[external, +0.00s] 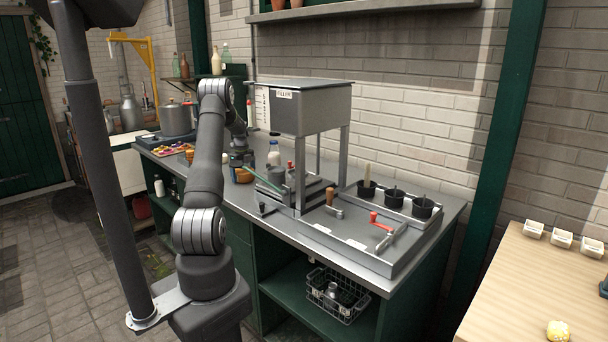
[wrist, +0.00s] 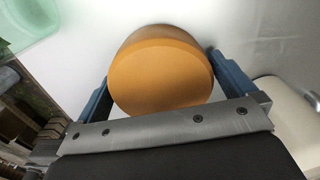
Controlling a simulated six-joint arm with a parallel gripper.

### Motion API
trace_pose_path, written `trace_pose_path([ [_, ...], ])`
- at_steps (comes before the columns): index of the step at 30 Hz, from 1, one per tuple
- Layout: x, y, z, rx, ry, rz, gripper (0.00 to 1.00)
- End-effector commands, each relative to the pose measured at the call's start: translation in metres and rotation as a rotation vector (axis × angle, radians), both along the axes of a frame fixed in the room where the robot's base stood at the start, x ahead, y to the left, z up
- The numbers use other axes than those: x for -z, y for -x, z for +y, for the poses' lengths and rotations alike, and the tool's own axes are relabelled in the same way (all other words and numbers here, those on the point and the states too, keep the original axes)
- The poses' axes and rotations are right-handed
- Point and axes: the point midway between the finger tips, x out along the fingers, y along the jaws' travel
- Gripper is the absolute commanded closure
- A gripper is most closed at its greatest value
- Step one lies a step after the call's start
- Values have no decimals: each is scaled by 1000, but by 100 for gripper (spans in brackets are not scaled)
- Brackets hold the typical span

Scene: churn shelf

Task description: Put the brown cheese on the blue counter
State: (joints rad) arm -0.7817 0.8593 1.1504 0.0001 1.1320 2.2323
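The brown cheese (wrist: 160,75) is a round orange-brown block, seen close up in the wrist view between my two blue-grey fingers. Both fingertips lie against its sides with no clear gap, so my gripper (wrist: 160,70) looks shut on it. In the external view the cheese (external: 244,175) shows small on the grey worktop, just below my gripper (external: 241,160). Whether it touches the worktop I cannot tell. No surface that is plainly a blue counter shows in either view.
A tray of colourful items (external: 176,149) and a large pot (external: 177,119) are to the left. A wooden table (external: 525,285) is at the right.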

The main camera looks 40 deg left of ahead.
Motion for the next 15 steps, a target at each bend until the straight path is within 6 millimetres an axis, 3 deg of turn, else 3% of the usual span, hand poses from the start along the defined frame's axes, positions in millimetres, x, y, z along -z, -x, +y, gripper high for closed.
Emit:
trace_pose_path([
  [7,-17,-1,1,0,-2,-3,0],
  [15,-79,-4,-3,-1,-3,-3,0],
])
